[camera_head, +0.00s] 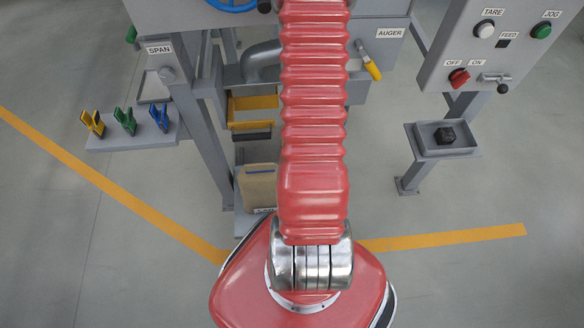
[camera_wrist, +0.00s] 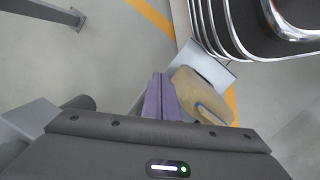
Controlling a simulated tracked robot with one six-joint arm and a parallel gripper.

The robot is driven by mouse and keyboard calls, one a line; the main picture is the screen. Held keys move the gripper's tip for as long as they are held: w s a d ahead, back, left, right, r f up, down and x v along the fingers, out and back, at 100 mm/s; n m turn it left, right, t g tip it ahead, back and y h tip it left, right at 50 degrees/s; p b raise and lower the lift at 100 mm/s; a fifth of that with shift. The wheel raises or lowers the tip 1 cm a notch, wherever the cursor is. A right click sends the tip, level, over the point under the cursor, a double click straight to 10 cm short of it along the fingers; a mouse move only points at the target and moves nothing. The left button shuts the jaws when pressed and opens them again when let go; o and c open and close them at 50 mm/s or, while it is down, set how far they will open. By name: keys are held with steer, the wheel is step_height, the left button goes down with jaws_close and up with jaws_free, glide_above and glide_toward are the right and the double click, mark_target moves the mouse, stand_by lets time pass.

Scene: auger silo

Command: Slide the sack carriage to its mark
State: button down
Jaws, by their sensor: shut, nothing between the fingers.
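The brown sack (camera_head: 258,185) stands low beneath the auger machine, partly hidden behind my red arm. A grey carriage plate (camera_head: 240,222) shows under and beside it, with a partly hidden label at the sack's foot. In the wrist view the sack (camera_wrist: 203,95), with a blue stripe, lies just right of my fingers on a pale grey plate (camera_wrist: 215,70). My gripper (camera_wrist: 160,80) is shut and empty, its purple fingers side by side. Whether they touch the sack or carriage I cannot tell. The head view does not show my gripper, and the carriage's mark is not clear.
A shelf with coloured clips (camera_head: 127,121) is at left, and a yellow handle (camera_head: 370,66) is near the AUGER label. A control panel (camera_head: 490,45) and small tray (camera_head: 445,152) stand at right. Yellow lines cross the open floor.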

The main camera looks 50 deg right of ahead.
steer(key=s+d+f+n+t, duration=0.1)
steer(key=s+f+n+t, duration=0.15)
steer(key=f, duration=0.85)
steer(key=s+f+n+t, duration=0.15)
steer(key=s+f, duration=0.25)
steer(key=f, duration=0.8)
steer(key=w+d+f+n+t+h, duration=0.1)
steer(key=w+n+t, duration=0.4)
steer(key=w, duration=0.5)
steer(key=shift+d+f+n, duration=0.65)
steer(key=shift+d+n, duration=0.15)
steer(key=shift+n, duration=0.2)
steer(key=x, duration=1)
steer(key=shift+d+r, duration=0.1)
steer(key=shift+w+d, duration=0.8)
steer(key=shift+d, duration=0.1)
steer(key=shift+w+d, duration=0.55)
steer(key=shift+d, duration=0.1)
